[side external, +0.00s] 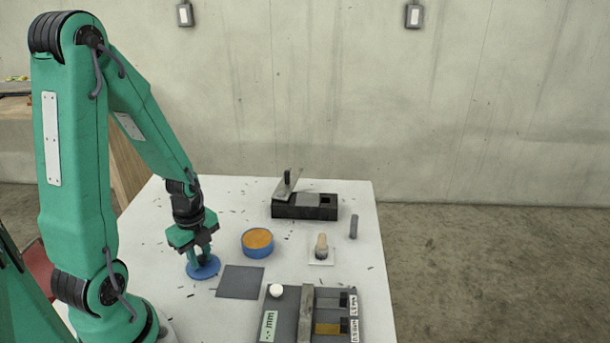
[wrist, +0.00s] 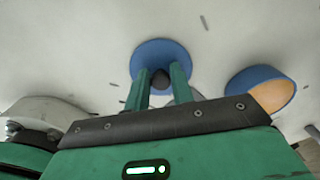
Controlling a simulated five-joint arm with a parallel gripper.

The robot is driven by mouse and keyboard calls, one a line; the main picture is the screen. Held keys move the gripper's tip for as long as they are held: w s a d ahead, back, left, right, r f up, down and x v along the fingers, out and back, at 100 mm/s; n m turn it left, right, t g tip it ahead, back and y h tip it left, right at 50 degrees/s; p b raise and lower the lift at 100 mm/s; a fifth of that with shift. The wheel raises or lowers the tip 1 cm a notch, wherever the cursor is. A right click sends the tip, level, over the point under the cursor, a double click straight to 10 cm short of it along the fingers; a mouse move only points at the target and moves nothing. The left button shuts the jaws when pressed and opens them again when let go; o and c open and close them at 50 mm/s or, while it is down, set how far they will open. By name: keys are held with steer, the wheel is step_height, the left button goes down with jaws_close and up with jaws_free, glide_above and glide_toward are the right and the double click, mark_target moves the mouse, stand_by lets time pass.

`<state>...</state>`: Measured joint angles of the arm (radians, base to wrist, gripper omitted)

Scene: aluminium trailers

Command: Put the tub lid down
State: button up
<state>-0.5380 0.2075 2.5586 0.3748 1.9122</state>
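The blue round tub lid (side external: 204,270) is at the left of the white table, flat on it or just above it; I cannot tell which. It also shows in the wrist view (wrist: 160,50), with a dark knob at its centre. My gripper (side external: 201,256) points down at the lid. Its two green fingers (wrist: 160,80) stand on either side of the knob and appear closed on it. The blue tub (side external: 257,245), with orange-brown contents, stands uncovered to the right of the lid. It also shows in the wrist view (wrist: 262,88).
A dark grey square (side external: 240,282) lies just right of the lid. A brush (side external: 321,247), a grey cylinder (side external: 353,227), a black box (side external: 304,207) and a labelled grey tray (side external: 285,310) with a white ball (side external: 276,290) are farther right. Small dark slivers litter the table.

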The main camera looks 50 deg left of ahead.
mark_target(200, 257)
steer(key=shift+o, duration=1.3)
steer(key=shift+r, duration=0.25)
step_height(200, 257, up, 12)
stand_by(0.5)
